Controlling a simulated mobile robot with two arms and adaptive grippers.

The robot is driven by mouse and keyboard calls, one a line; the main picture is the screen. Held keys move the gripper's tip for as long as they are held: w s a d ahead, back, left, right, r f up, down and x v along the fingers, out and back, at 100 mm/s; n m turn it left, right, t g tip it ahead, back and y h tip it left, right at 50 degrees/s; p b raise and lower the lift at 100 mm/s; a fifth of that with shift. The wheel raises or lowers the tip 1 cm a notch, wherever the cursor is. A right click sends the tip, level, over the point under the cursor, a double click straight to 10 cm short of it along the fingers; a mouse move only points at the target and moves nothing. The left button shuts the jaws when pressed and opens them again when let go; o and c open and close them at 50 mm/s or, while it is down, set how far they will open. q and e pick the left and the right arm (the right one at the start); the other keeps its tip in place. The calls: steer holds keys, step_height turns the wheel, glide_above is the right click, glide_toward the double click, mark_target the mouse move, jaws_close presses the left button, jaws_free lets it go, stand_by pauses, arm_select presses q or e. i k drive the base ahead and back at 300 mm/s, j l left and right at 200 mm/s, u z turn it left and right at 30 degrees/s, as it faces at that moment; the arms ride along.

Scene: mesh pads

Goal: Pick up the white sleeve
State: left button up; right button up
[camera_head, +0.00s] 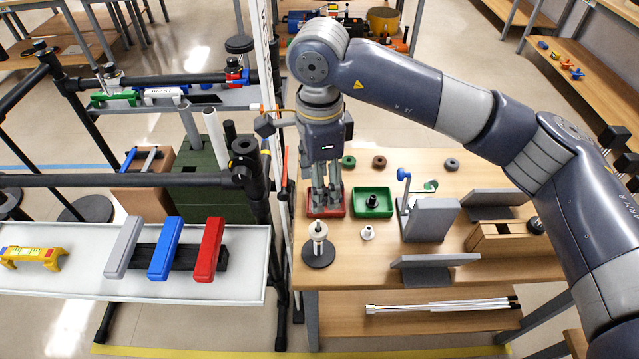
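A small white sleeve-like piece (367,232) with a dark opening stands on the wooden table, in front of the green tray. Another whitish sleeve-shaped piece (318,232) sits around the upright peg of a round black stand (318,254). I cannot tell which one is the white sleeve. My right gripper (325,203) comes in from the right and points down into the red tray (341,210). Its fingers look close together, and whether they hold anything is hidden. Both white pieces are apart from it. My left gripper is not in view.
The green tray (388,205) with a dark ring-like piece is just right of the red tray. Grey angled blocks (431,220) and a wooden box (500,243) stand farther right. A white shelf (80,285) with coloured bars lies left, beyond a dark post.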

mark_target(367, 234)
steer(key=k+j, duration=0.3)
steer(key=k, duration=0.15)
steer(key=k+j, duration=0.3)
steer(key=k, duration=0.15)
